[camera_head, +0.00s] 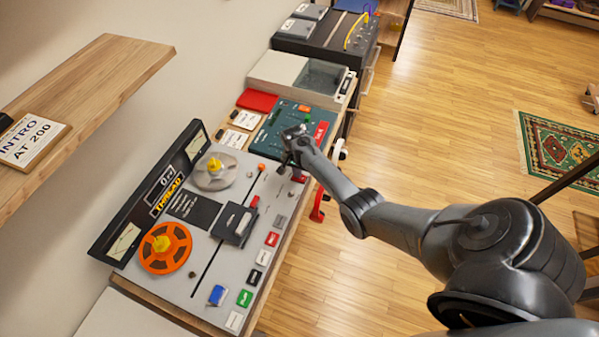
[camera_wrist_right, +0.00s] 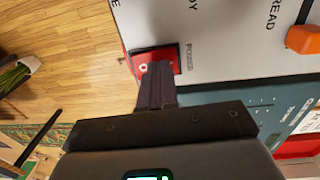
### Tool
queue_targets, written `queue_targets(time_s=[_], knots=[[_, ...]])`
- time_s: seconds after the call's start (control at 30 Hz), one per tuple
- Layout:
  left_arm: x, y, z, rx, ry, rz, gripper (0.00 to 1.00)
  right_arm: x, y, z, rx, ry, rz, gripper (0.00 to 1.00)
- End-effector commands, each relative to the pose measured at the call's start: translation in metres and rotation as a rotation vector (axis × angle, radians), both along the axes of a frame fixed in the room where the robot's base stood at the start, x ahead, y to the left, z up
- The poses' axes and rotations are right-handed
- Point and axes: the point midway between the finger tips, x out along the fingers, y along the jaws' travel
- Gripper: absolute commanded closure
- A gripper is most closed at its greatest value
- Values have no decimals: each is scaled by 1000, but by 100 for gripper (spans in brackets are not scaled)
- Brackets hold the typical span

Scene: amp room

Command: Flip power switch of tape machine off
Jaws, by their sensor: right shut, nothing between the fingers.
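The tape machine (camera_head: 190,275) has a pale grey deck with an orange reel (camera_head: 150,262) and a grey reel. Its red power switch (camera_wrist_right: 138,66), beside the label "POWER", sits at the deck's edge in the right wrist view. My right gripper (camera_wrist_right: 158,68) is shut and empty, its dark fingertips over the switch and hiding part of it. I cannot tell whether they touch it or which way the switch is set. In the head view my right gripper (camera_head: 291,167) is above the machine's far right corner. My left gripper is not in view.
An orange knob (camera_wrist_right: 303,39) is on the deck right of the gripper in the wrist view. A teal panel (camera_head: 290,124) adjoins the machine. A wooden shelf (camera_head: 100,75) juts out at left. The wooden floor (camera_head: 450,110) at right is mostly clear.

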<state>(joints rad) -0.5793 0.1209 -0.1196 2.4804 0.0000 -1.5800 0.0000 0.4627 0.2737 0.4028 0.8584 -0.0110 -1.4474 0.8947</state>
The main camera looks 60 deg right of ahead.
Motion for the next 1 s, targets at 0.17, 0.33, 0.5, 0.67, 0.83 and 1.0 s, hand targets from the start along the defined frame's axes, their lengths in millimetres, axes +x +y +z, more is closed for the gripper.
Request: queue_targets(time_s=[0.17,0.33,0.5,0.67,0.83,1.0], knots=[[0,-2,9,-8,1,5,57,1,-1,9,0,0,-1,100],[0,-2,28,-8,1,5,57,3,0,29,-1,-2,0,100],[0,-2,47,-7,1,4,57,7,1,51,-2,-5,2,100],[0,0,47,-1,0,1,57,12,2,83,-2,-6,2,100],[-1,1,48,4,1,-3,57,15,2,111,-2,-5,1,100],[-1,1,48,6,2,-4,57,17,3,130,0,-3,1,100]])
